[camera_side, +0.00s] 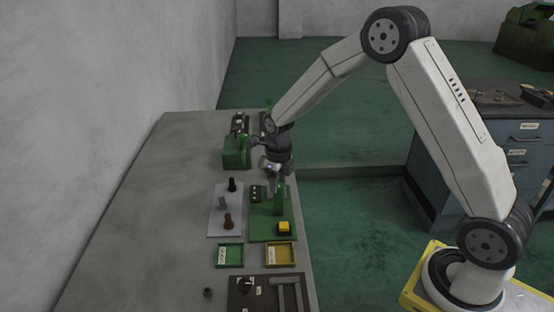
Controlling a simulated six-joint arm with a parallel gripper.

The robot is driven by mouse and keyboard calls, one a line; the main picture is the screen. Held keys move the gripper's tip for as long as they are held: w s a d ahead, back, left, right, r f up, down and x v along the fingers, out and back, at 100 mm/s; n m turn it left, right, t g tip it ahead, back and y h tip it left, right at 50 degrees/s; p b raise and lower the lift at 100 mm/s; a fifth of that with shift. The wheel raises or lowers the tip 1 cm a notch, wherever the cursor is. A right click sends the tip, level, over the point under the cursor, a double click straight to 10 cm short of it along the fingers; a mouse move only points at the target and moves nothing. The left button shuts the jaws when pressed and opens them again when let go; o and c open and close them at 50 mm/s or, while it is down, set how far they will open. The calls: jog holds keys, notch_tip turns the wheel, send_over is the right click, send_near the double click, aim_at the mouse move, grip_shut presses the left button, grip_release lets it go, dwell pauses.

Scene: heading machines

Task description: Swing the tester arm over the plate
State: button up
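A green base plate (262,232) lies near the right edge of the bench, with an upright green post (280,198) on it. A yellow block (284,227) sits at its front right and a small dark panel at its back left. I cannot tell which part is the tester arm; the post's top is hidden by my gripper. My gripper (272,183) points down right at or just above the post's top. Its fingers are too small to show whether they are open or holding anything.
A pale plate (215,229) left of the green base carries black, grey and brown pegs. A green tray (229,264) and a yellow tray (279,264) are in front, then a dark panel (246,301). A green machine (236,153) stands behind.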

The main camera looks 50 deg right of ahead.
jog(key=o, duration=0.4)
jog(key=shift+c, duration=0.2)
jog(key=shift+r, duration=0.1)
jog(key=shift+r, duration=3.8)
jog(key=shift+w+a, duration=0.1)
jog(key=c, duration=0.8)
jog(key=shift+w+a+f+n, duration=0.1)
jog(key=shift+w+n, duration=0.1)
jog(key=shift+n, duration=0.3)
grip_shut()
jog(key=w+a+f+n+h, duration=0.1)
jog(key=w+a+n+h, duration=0.3)
jog(key=n, duration=0.9)
jog(key=w+a, duration=0.2)
jog(key=w, duration=0.2)
jog(key=shift+g, duration=0.4)
